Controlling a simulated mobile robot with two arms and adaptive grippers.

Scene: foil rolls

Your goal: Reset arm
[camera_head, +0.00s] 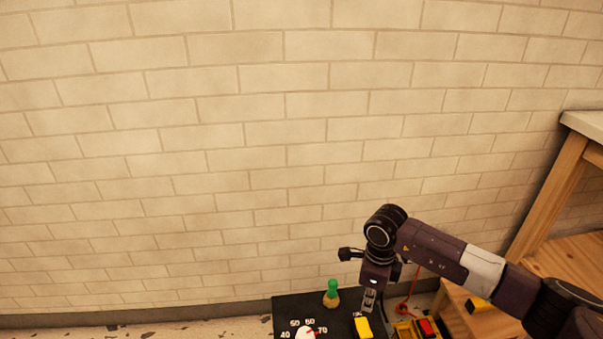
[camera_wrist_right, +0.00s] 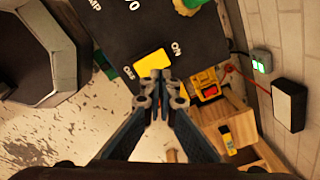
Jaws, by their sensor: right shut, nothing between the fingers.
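My right gripper (camera_head: 370,301) hangs above the black panel at the bottom of the head view, its arm coming in from the right. In the right wrist view its fingers (camera_wrist_right: 163,88) are together and empty. The fingertips overlap the lower edge of the yellow switch (camera_wrist_right: 152,65) in the picture; whether they touch it I cannot tell. My left gripper is in neither view.
The black panel (camera_head: 287,306) carries a white dial (camera_head: 304,332) and a green-topped piece (camera_head: 332,293). A yellow box with a red button (camera_wrist_right: 208,89) and a wooden shelf (camera_head: 560,255) are to the right. The brick wall (camera_head: 200,150) stands behind; open air lies left of the arm.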

